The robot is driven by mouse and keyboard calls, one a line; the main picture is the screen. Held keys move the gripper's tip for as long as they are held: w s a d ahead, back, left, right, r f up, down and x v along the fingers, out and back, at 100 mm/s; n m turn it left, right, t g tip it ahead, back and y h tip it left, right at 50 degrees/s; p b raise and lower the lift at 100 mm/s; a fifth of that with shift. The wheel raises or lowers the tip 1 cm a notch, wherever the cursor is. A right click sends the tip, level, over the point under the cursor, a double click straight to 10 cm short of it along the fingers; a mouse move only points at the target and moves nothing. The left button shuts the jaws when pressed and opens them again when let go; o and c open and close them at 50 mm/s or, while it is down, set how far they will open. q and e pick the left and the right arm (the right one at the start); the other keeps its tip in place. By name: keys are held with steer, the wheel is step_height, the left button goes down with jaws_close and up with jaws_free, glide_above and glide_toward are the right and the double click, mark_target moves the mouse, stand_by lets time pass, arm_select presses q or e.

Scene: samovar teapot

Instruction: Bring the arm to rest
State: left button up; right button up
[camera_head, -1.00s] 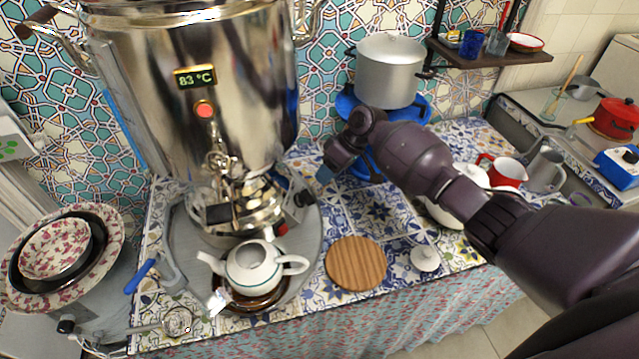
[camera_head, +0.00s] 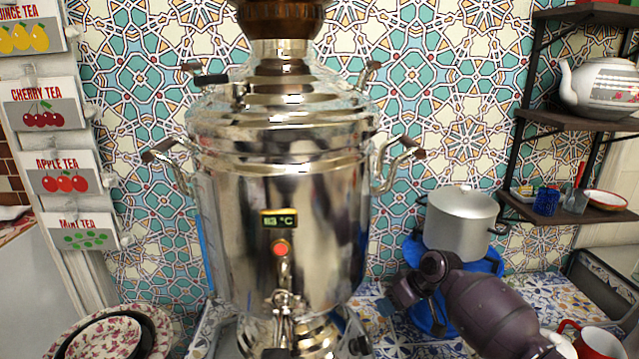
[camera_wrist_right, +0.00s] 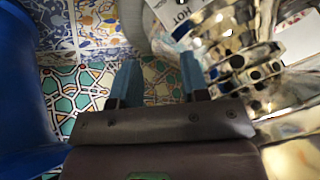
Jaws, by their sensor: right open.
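My right gripper (camera_head: 398,298) is low in the head view, to the right of the samovar and in front of the grey pot. In the right wrist view its two blue-tipped fingers (camera_wrist_right: 160,84) stand apart with nothing between them. The shiny metal samovar (camera_head: 285,220) stands upright in the middle of the head view, with a small display and a red light. Its metal parts (camera_wrist_right: 262,68) fill the right side of the wrist view, close beside the fingers; I cannot tell the exact gap. My left gripper is out of view.
A grey lidded pot (camera_head: 461,222) stands on a blue stand (camera_head: 486,264) behind my right arm. Dark shelves (camera_head: 575,121) hold a white teapot (camera_head: 603,88) at right. Tea boxes (camera_head: 45,105) hang at left. A red mug (camera_head: 598,343) is at lower right.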

steer(key=w+a+r+t, duration=0.2)
steer(key=w+r+t, duration=0.2)
steer(key=r+t, duration=0.1)
steer(key=s+d+f+m+t+h, duration=0.1)
steer(key=s+f, duration=0.5)
steer(key=s, duration=0.7)
steer(key=s+d+f+m+t+h, duration=0.1)
steer(key=s+d+f+m+h, duration=0.2)
steer(key=s, duration=1)
steer(key=s+d+f+m+t+h, duration=0.1)
steer(key=s+d+f, duration=0.5)
steer(key=s, duration=0.7)
step_height(320, 180, down, 3)
steer(key=shift+d+r+m+t+h, duration=0.25)
steer(key=shift+m+t+h, duration=0.15)
steer(key=shift+t+h, duration=0.15)
